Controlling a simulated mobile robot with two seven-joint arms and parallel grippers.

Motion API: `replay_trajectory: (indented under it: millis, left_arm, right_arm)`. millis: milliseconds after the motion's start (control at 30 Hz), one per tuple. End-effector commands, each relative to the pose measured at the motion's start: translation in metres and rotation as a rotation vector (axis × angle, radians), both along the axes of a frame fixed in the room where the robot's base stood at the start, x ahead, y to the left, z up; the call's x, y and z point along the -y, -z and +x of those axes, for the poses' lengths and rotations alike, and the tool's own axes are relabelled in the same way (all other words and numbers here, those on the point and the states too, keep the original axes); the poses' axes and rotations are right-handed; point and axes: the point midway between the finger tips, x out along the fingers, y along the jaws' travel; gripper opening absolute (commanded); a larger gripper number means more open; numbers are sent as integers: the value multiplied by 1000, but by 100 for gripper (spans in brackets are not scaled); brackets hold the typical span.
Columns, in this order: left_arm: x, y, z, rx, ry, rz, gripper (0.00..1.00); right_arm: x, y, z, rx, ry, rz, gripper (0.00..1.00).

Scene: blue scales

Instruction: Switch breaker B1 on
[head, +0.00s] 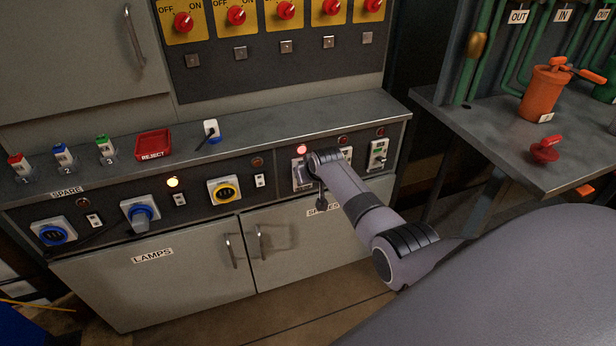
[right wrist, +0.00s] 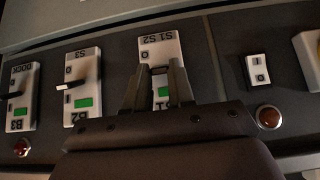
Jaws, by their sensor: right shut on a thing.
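Breaker B1 (right wrist: 158,46) is a white unit marked S1 S2, upside down in the right wrist view, with a green window (right wrist: 163,91) showing between my fingers. In the head view its white body (head: 297,172) is partly behind my right arm. My right gripper (right wrist: 160,72) is shut on the breaker's dark toggle; the fingers hide much of it. The exact lever position is hard to tell. A red lamp (head: 302,149) glows above B1 in the head view. My left gripper is not in view.
Breakers B2 (right wrist: 83,65) and B3 (right wrist: 20,85) stand close beside B1, their toggles sticking out. A rocker switch (right wrist: 257,69) and a lamp (right wrist: 268,117) are on the other side. The counter (head: 255,130) overhangs the panel; a bench (head: 470,130) stands at right.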

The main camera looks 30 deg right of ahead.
Motion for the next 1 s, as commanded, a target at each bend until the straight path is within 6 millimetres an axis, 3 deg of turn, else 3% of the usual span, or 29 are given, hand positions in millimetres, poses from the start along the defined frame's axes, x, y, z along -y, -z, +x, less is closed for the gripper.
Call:
replay_trajectory:
  millis: [233,267,333,733,1000]
  left_arm:
    - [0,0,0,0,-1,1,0]
    - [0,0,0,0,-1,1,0]
    - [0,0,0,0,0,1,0]
    - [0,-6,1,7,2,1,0]
    - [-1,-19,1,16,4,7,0]
  right_arm:
    - [0,2,-1,-5,1,0,0]
    - [0,2,-1,-5,0,0,26]
    - [0,2,-1,-5,0,0,49]
    - [0,-3,-2,0,0,0,49]
    - [-4,-22,-16,0,-1,-1,49]
